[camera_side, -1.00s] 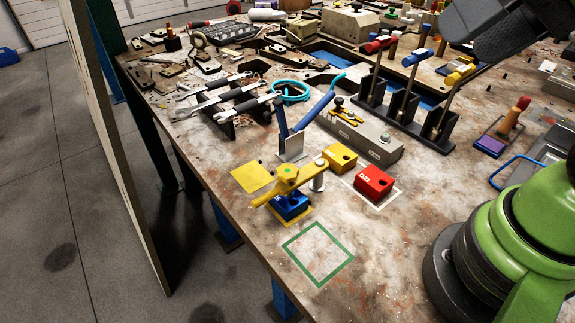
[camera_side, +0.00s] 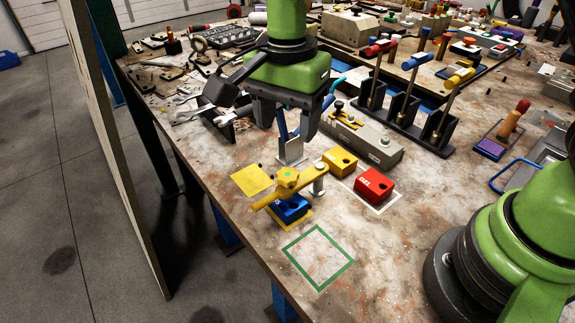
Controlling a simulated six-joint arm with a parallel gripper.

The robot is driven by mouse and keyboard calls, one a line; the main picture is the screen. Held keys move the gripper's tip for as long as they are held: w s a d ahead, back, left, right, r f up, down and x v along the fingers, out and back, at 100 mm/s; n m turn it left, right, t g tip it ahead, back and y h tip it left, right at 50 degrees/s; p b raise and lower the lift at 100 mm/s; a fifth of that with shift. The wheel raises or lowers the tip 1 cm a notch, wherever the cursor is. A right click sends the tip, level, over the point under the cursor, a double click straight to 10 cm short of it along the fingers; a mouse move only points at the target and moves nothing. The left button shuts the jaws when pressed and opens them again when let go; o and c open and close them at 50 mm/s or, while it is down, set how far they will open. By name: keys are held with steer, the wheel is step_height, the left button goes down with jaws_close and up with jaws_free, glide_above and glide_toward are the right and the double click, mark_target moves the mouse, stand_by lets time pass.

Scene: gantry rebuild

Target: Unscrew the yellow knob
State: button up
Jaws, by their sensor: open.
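The yellow knob (camera_side: 288,177) sits on top of a flat yellow bar (camera_side: 310,181) above a blue block (camera_side: 291,208). The bar runs from the blue block to a short metal post (camera_side: 318,186). My gripper (camera_side: 289,138) points down above and behind the knob in the picture. Its two dark fingers are spread apart with nothing held between them. The gripper appears apart from the knob.
A yellow block (camera_side: 340,161) and a red block (camera_side: 374,186) stand to the right of the knob. A blue-handled clamp (camera_side: 291,147) stands upright behind it, partly hidden by my gripper. A green square outline (camera_side: 345,268) on the bench in front is empty.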

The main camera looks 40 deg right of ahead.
mark_target(288, 174)
step_height(288, 174, down, 10)
steer(key=shift+r, duration=0.25)
steer(key=c, duration=0.7)
steer(key=shift+c, duration=0.2)
steer(key=shift+n, duration=0.3)
